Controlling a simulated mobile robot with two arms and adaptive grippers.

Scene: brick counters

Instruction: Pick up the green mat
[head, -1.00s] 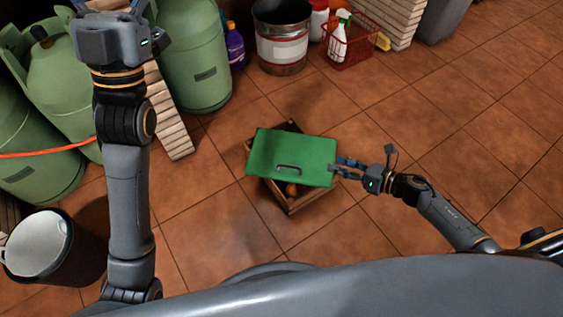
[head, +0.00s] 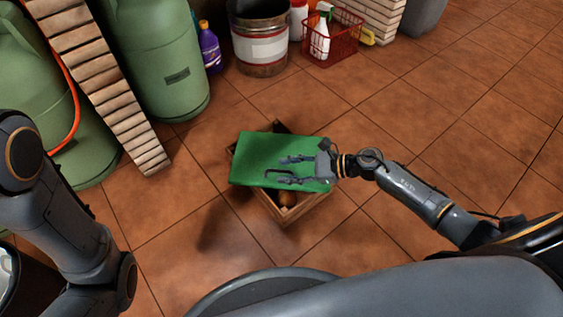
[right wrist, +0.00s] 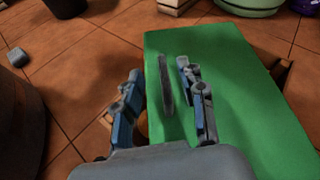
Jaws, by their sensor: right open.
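The green mat (head: 256,150) is a flat, stiff-looking rectangle with a dark handle (head: 274,171) near its front edge. It lies across the top of a wooden crate (head: 290,211). My right gripper (head: 282,170) is over the mat's right part, its open fingers on either side of the handle. In the right wrist view the mat (right wrist: 240,90) fills the right side, and the handle (right wrist: 165,85) stands between the two fingertips (right wrist: 158,75). Contact with the handle cannot be told. My left arm shows at the left, but its gripper is out of view.
Brown round things (head: 288,197) show inside the crate under the mat. Green gas cylinders (head: 155,60) and a brick stack (head: 105,90) stand at the left. A metal bucket (head: 261,45), purple bottle (head: 209,48) and red basket (head: 330,45) stand behind. Tiled floor at the right is clear.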

